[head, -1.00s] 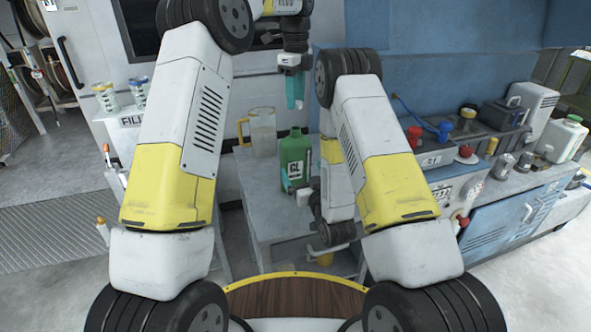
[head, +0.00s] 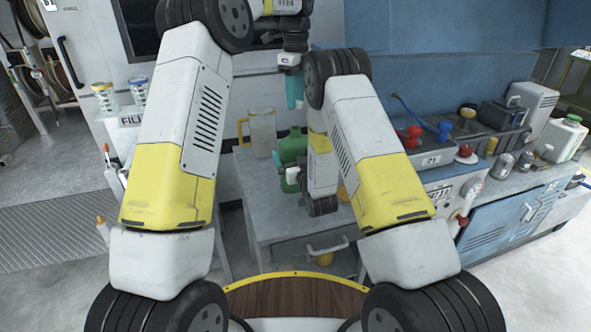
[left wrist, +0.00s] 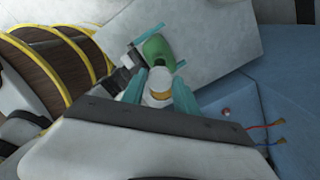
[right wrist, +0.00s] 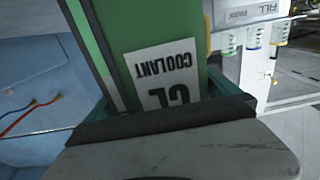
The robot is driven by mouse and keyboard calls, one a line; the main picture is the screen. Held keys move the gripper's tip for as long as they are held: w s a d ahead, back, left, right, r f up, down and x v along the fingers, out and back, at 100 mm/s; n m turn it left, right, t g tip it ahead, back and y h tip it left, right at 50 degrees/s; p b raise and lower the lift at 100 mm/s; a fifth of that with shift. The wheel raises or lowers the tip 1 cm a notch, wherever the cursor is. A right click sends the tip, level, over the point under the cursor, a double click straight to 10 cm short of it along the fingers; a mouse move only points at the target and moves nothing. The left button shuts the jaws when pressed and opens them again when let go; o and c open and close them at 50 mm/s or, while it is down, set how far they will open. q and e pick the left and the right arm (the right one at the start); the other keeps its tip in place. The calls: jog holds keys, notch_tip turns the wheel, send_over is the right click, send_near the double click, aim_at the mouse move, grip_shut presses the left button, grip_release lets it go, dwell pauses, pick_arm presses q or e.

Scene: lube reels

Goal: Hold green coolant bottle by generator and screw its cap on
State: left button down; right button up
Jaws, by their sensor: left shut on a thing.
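The green coolant bottle (head: 291,148) stands upright on the grey table, partly hidden by my right arm. Its mouth is not clear. The right wrist view shows its green side and white label (right wrist: 165,70) close up. My right gripper (right wrist: 165,100) has its teal fingers on either side of the bottle; gaps appear to remain, so it looks open around it. My left gripper (head: 294,90) points down, above and apart from the bottle. It is shut on a white cap with a yellow band (left wrist: 159,92); the bottle (left wrist: 157,49) lies beyond it in the left wrist view.
A clear jug (head: 261,130) stands on the table (head: 262,205), behind and left of the bottle. The blue generator bench (head: 500,205) is at right, with a white jug (head: 566,138) and tools. Jars (head: 106,98) stand at left.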

jog(key=c, duration=1.6)
pick_arm(q)
jog(key=shift+f, duration=2.5)
pick_arm(e)
jog(key=shift+c, duration=0.2)
pick_arm(q)
jog(key=shift+f, duration=0.85)
jog(key=shift+f, duration=0.55)
